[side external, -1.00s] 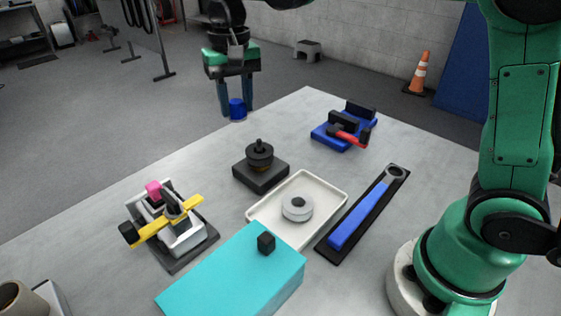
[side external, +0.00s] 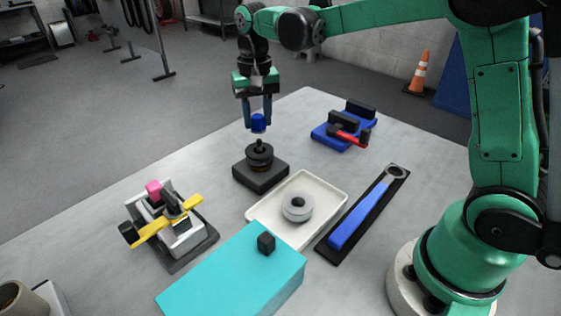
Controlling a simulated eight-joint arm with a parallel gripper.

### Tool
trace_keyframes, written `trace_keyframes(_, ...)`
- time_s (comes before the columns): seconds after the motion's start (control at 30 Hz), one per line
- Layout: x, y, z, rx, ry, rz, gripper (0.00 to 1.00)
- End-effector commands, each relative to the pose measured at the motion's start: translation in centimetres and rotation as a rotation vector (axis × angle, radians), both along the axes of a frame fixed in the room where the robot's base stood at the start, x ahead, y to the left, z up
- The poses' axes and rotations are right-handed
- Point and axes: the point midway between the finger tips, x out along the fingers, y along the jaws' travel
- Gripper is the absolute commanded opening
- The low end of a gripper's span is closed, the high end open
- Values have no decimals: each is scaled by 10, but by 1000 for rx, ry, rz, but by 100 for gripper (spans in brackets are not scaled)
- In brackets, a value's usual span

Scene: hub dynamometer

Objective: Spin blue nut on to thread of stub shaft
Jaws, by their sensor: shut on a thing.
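The blue nut (side external: 258,124) is held between the fingertips of my gripper (side external: 258,119), which is shut on it and points down. The stub shaft (side external: 259,145) stands upright on a dark square base (side external: 260,174), with a black round part around it. The nut is just above the tip of the shaft in the side view, with a small gap showing between them. From this one angle I cannot tell whether the nut is exactly centred over the shaft. The thread is too small to make out.
A cream tray (side external: 327,190) holds a grey ring (side external: 297,206). A blue-handled wrench (side external: 358,215) lies on a black holder to the right. A blue fixture with a red handle (side external: 345,132) is behind. A yellow-handled clamp (side external: 176,222) and a turquoise box (side external: 230,275) are in front.

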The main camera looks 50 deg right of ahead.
Motion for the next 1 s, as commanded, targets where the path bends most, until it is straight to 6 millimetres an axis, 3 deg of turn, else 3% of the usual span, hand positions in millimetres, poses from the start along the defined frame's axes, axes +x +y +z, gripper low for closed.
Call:
trace_keyframes(0.17,-1,0,-13,0,0,0,0)
trace_keyframes(1.0,0,0,-29,0,0,0,0)
